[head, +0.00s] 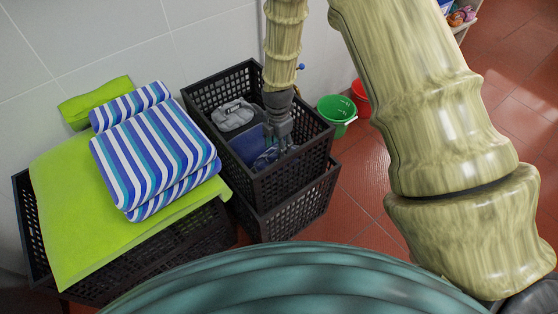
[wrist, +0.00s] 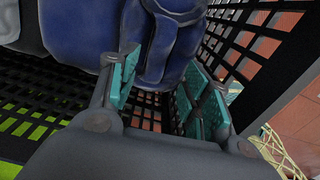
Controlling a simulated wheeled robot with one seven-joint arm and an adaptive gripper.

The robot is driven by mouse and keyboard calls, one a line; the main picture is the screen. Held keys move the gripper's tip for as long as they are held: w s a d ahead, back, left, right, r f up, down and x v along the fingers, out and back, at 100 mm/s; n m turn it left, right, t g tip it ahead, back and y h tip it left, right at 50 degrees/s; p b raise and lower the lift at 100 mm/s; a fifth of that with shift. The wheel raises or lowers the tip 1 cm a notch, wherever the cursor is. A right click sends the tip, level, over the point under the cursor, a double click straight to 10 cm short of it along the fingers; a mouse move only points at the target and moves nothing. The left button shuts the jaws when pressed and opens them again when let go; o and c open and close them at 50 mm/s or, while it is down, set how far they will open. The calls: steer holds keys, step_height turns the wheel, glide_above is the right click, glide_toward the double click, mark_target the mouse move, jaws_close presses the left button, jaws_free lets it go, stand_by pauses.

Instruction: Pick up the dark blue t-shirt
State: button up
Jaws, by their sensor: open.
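In the head view, dark blue folded cloth (head: 247,146) lies inside the upper black crate (head: 305,155), beside grey clothing. A second bluish folded piece (head: 267,158) lies right of it, partly hidden by my gripper (head: 281,140). In the wrist view, a dark blue cloth (wrist: 78,38) is at upper left, outside the left finger. Another blue folded piece (wrist: 168,50) shows ahead, between and beyond the teal-padded fingertips. I cannot tell for certain which is the t-shirt. My gripper (wrist: 165,88) is open inside the crate, with nothing clearly held.
Grey clothing (head: 233,114) fills the crate's back left. The crate's mesh walls stand close around my gripper. Left is another crate (head: 28,225) with a green towel (head: 65,215) and striped towels (head: 155,155). A green bucket (head: 337,112) and red bucket (head: 361,96) stand right.

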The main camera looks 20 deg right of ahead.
mark_target(270, 156)
steer(key=shift+w+d+f, duration=0.15)
steer(key=shift+w+f, duration=0.05)
steer(key=shift+f, duration=1.15)
steer(key=shift+w+d+f, duration=0.1)
steer(key=shift+w+f, duration=0.05)
steer(key=shift+f, duration=1.2)
steer(key=shift+c, duration=0.2)
jaws_close()
